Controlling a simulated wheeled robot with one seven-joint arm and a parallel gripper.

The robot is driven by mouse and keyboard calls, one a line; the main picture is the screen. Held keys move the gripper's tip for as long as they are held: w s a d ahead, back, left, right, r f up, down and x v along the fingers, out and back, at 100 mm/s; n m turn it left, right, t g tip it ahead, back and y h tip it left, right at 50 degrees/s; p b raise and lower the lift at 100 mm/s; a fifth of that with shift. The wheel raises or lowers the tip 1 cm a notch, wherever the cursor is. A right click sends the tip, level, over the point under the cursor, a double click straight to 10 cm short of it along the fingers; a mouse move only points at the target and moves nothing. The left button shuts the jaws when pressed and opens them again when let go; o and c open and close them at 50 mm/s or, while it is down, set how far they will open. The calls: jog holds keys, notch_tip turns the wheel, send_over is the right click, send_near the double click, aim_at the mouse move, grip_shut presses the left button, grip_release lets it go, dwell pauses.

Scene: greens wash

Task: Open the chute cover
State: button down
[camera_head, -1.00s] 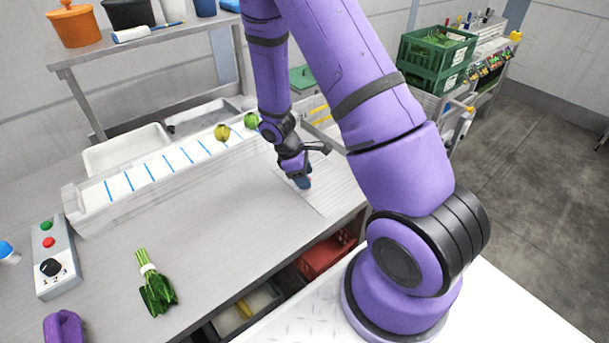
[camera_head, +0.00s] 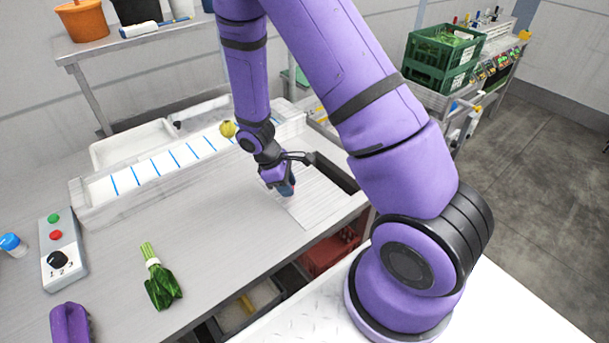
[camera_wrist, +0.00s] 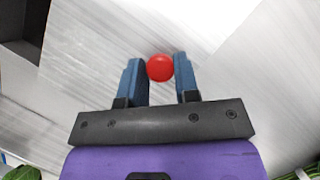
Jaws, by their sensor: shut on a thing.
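The chute cover (camera_head: 318,207) is a flat pale metal plate on the worktop, near its right end. A dark chute opening (camera_head: 337,174) shows along its right side, so the cover is partly slid off it. The opening also shows at the upper left of the wrist view (camera_wrist: 17,22). A round red knob (camera_wrist: 160,68) stands on the cover. My gripper (camera_head: 288,190) is down at the cover, its two blue fingers shut on the knob in the wrist view. My gripper hides the knob in the head view.
A white trough (camera_head: 165,165) with blue lines runs along the back, with a yellow round item (camera_head: 228,129) at it. A bunch of greens (camera_head: 160,280), a control box (camera_head: 62,255) and a purple item (camera_head: 70,323) lie at the left. The middle worktop is clear.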

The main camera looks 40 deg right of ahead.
jog(key=a, duration=0.6)
jog(key=c, duration=0.9)
grip_release()
jog(key=shift+o, duration=0.2)
jog(key=shift+s, duration=0.1)
jog(key=v, duration=1.1)
